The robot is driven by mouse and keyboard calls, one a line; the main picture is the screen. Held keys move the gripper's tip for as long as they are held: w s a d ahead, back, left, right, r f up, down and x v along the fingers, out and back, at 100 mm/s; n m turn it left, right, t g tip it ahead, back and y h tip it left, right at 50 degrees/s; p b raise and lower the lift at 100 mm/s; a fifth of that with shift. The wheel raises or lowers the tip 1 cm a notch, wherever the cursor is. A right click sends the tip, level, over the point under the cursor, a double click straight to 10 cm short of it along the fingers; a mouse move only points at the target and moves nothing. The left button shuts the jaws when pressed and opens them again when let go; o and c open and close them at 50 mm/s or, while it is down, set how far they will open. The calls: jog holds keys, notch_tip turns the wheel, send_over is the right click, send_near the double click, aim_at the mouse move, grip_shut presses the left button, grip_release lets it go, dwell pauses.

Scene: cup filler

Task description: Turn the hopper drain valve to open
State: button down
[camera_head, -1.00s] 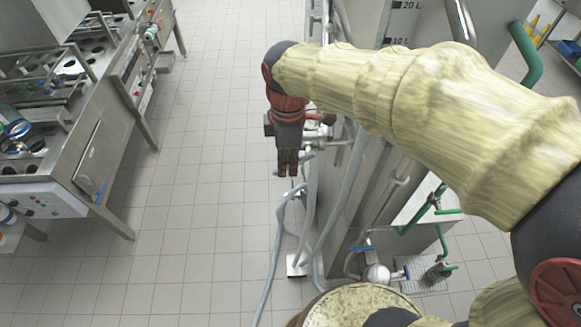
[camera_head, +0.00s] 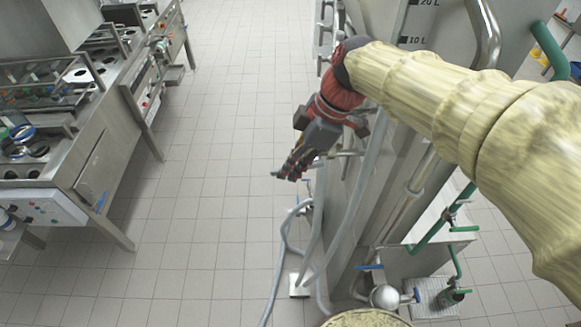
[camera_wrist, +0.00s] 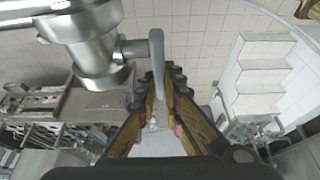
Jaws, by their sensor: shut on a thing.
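The hopper drain valve is a grey metal pipe fitting (camera_wrist: 98,48) at the upper left of the wrist view. Its flat grey lever (camera_wrist: 156,62) hangs from a short stem, with its lower end between my fingers. My gripper (camera_wrist: 160,90) is shut on this lever. In the head view my gripper (camera_head: 287,174) points down and to the left, beside the tall steel hopper column (camera_head: 350,235). A small pale tip shows at my fingertips there. The valve body is mostly hidden behind my wrist in that view.
A steel machine bench (camera_head: 105,150) stands on the left, across a clear tiled floor (camera_head: 210,200). A grey hose (camera_head: 283,250) hangs and curls beside the column. Green pipes (camera_head: 432,237) and a blue-handled fitting (camera_head: 384,296) are low on the right. White steps (camera_wrist: 262,75) show in the wrist view.

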jog(key=c, duration=2)
grip_release()
jog(key=shift+c, duration=0.2)
jog(key=shift+o, duration=0.6)
notch_tip(320, 180, up, 10)
